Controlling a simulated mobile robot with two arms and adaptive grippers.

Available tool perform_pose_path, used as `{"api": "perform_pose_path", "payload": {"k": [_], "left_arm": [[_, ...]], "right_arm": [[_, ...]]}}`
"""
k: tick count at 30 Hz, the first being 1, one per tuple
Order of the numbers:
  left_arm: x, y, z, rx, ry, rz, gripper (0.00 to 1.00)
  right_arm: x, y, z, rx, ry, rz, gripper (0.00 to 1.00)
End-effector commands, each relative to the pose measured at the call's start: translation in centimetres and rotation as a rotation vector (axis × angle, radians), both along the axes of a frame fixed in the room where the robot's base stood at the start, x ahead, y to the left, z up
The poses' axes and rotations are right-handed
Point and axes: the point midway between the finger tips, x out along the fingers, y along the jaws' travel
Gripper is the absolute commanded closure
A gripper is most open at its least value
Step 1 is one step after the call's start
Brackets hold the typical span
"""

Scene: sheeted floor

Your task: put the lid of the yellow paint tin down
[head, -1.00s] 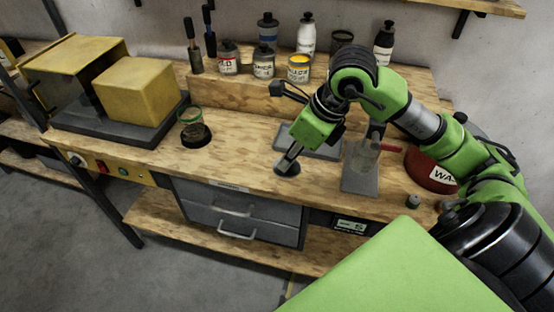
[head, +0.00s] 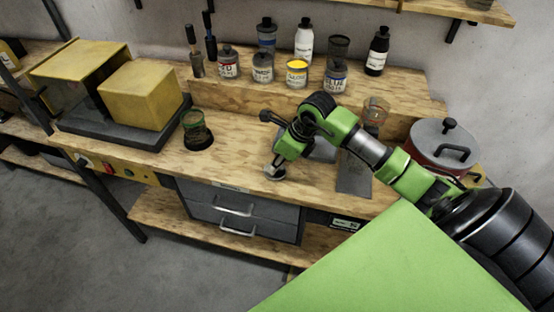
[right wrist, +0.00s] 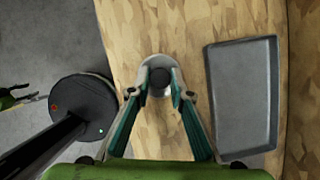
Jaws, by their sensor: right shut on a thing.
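The yellow paint tin (head: 296,74) stands open on the raised back shelf of the bench, with yellow paint showing in its top. My right gripper (head: 275,167) is low over the front of the bench top, shut on a small lid (head: 275,174). In the right wrist view the fingers (right wrist: 161,84) close around the lid's dark knob, and the pale round lid (right wrist: 160,62) shows beneath. I cannot tell whether the lid touches the wood. A green and dark part at the left edge of the wrist view may be my left gripper (right wrist: 20,98); its fingers are unclear.
A grey tray (right wrist: 243,95) lies right of the lid in the wrist view. A glass jar (head: 196,128) stands left on the bench. A red waste can (head: 440,147) stands right. Bench wood (head: 232,150) left of the gripper is clear.

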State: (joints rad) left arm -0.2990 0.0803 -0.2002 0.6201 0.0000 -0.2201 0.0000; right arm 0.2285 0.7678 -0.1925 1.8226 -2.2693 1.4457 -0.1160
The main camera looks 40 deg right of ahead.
Motion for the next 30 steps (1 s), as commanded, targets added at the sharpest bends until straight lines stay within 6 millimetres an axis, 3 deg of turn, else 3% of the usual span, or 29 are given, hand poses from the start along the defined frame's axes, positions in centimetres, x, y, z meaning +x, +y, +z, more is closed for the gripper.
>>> {"api": "perform_pose_path", "payload": {"k": [8,9,10,11,24,30], "left_arm": [[-0.1,0.0,-0.6,0.0,0.001,0.0,0.6],[-0.1,0.0,-0.4,0.0,0.001,0.0,0.6],[-0.1,0.0,-0.4,0.0,0.001,0.0,0.6],[-0.1,0.0,-0.4,0.0,0.001,0.0,0.6],[-0.1,0.0,-0.2,0.0,0.002,0.0,0.6],[-0.1,0.0,-1.3,0.0,0.002,0.0,0.6]], "right_arm": [[0.0,0.0,-0.5,-0.001,-0.001,0.001,0.94],[0.0,0.0,-0.3,-0.001,-0.001,0.001,0.73],[0.0,0.0,-0.3,-0.001,-0.001,0.001,0.65],[0.0,0.0,-0.3,-0.001,-0.001,0.001,0.64],[-0.1,-0.1,0.4,-0.002,-0.002,0.0,0.64],[-1.3,-0.9,3.7,-0.005,-0.005,0.0,0.64]]}}
